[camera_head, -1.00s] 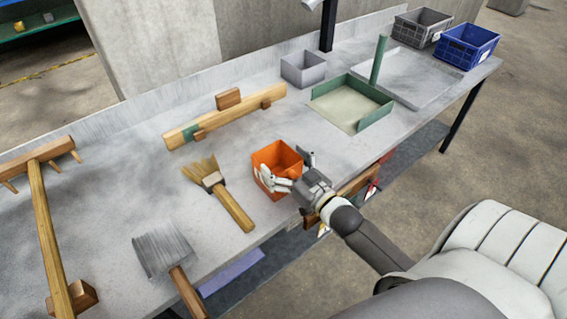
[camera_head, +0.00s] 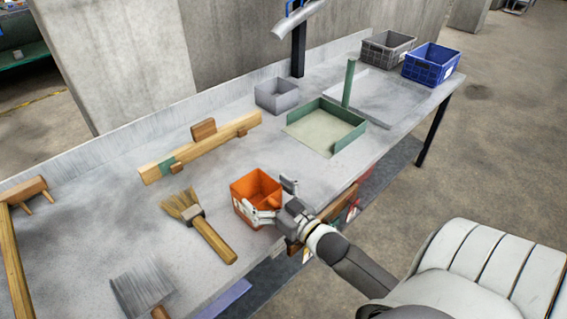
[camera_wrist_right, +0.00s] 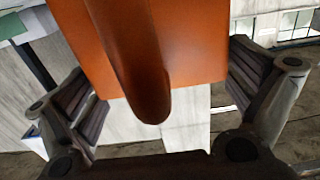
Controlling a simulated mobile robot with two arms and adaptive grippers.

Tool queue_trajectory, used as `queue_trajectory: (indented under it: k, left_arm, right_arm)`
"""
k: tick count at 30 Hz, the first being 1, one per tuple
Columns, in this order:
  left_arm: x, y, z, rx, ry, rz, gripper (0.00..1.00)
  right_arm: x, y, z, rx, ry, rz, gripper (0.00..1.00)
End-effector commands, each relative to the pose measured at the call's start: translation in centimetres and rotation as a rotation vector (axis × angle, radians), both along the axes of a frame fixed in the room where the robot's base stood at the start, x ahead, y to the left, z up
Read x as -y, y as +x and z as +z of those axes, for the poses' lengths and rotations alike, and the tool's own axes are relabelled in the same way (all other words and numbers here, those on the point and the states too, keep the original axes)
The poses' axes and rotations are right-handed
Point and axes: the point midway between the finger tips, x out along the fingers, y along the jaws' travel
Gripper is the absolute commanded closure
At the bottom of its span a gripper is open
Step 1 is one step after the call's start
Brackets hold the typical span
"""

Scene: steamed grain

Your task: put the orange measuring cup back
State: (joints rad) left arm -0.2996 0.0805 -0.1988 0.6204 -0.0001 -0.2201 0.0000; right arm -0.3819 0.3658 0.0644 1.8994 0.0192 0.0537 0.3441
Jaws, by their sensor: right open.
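The orange measuring cup (camera_head: 247,190) stands upright on the grey workbench, near its front edge. My right gripper (camera_head: 275,202) is at the cup's front right side, with its fingers apart. In the right wrist view, the orange cup (camera_wrist_right: 195,45) fills the upper middle, and its rounded handle points toward the camera between the two open fingers. A gap shows between each finger and the handle. I cannot tell whether a finger touches the cup's body. My left gripper is not in view.
A brush (camera_head: 205,225) lies left of the cup, with a scraper (camera_head: 140,287) nearer the front. Behind are a wooden bar (camera_head: 225,132), a grey box (camera_head: 277,96) and a green-walled tray (camera_head: 352,133). Grey (camera_head: 387,47) and blue (camera_head: 432,64) crates stand at the far end.

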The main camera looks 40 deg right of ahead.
Motion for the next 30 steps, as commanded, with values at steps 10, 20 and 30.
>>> queue_trajectory:
  k: [10,20,30]
  left_arm:
    - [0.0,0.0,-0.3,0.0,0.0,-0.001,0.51]
    - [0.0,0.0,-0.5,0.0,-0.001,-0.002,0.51]
    - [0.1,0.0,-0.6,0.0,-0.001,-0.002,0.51]
  right_arm:
    - [0.4,-6.0,-0.1,-0.003,0.0,0.0,0.0]
    - [0.8,-10.1,0.0,0.0,0.001,-0.001,0.0]
    - [0.9,-10.8,0.1,0.002,0.0,0.0,0.0]
